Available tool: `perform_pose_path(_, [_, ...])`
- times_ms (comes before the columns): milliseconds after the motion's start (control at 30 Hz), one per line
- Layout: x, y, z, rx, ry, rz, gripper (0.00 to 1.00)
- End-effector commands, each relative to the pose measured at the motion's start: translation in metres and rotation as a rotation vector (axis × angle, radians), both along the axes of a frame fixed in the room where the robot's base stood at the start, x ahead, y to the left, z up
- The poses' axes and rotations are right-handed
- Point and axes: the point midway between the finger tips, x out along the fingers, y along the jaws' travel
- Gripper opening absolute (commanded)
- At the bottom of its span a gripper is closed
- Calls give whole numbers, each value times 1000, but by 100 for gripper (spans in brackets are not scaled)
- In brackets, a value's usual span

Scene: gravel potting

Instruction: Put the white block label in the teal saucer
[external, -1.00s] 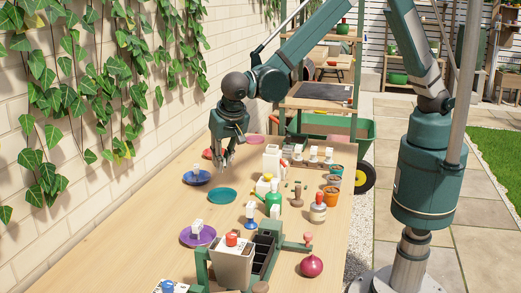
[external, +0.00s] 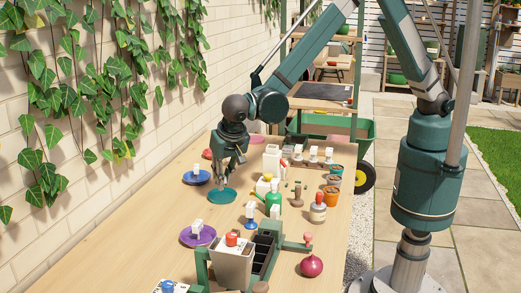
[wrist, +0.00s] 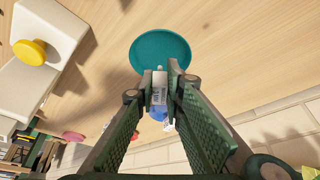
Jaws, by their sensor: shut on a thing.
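The teal saucer (external: 222,197) lies on the wooden table, and it also shows in the wrist view (wrist: 160,38). My gripper (external: 222,182) is low over the saucer's far side in the external view. In the wrist view my gripper (wrist: 160,85) is shut on the white block label (wrist: 159,88), which has grey markings and sits between the fingertips, overlapping the saucer's edge. Whether the block touches the saucer I cannot tell. In the external view the fingers mostly hide the block.
A blue saucer (external: 196,178) with a white piece stands just beyond, left of the teal one. A purple saucer (external: 198,237) with a white piece is nearer. The brick wall borders the left.

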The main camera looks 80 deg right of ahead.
Motion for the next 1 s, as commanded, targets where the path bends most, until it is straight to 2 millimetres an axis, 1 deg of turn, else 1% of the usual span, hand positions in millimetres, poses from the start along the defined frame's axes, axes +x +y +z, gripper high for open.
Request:
perform_pose_path(100, [0,0,-15,0,0,0,4])
perform_pose_path(233, [0,0,-26,0,0,0,4])
perform_pose_path(733, [0,0,-32,0,0,0,4])
perform_pose_path(767, [0,0,-32,0,0,0,13])
perform_pose_path(867, [0,0,-31,0,0,0,26])
perform_pose_path(1000, [0,0,-31,0,0,0,26])
